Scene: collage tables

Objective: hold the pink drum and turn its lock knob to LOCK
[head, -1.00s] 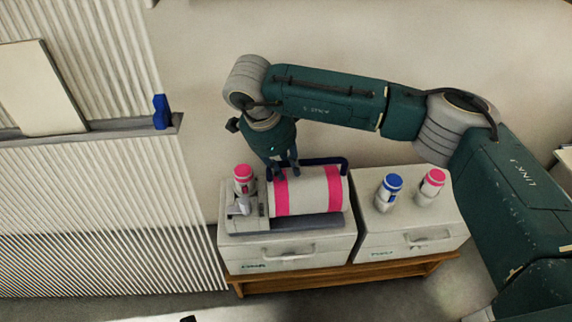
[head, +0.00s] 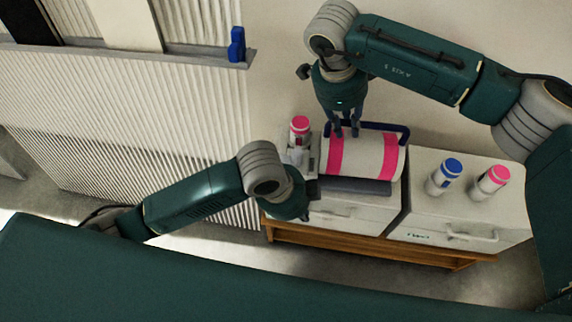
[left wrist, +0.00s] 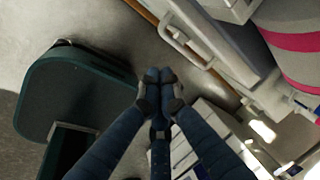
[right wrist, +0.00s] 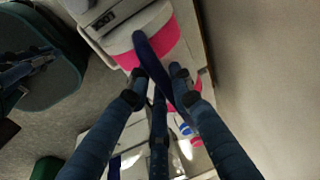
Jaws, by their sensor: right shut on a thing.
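The pink drum (head: 362,156), a white cylinder with two pink bands, lies on its side on the left cabinet. Its blue handle (head: 390,127) arches over it. My right gripper (head: 346,132) is shut on this handle from above; the handle also passes between its fingers in the right wrist view (right wrist: 158,62). My left gripper (left wrist: 159,76) has its fingertips together and empty, in front of the cabinet and apart from the drum. In the head view its fingers are mostly hidden. I cannot make out the lock knob; a small dark label (right wrist: 103,21) shows beside the drum in the right wrist view.
A pink-capped bottle (head: 299,130) stands left of the drum. A blue-capped bottle (head: 445,176) and another pink-capped bottle (head: 491,181) stand on the right cabinet (head: 428,210). The cabinets rest on a wooden stand (head: 400,253). A ridged wall panel (head: 130,130) is at the left.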

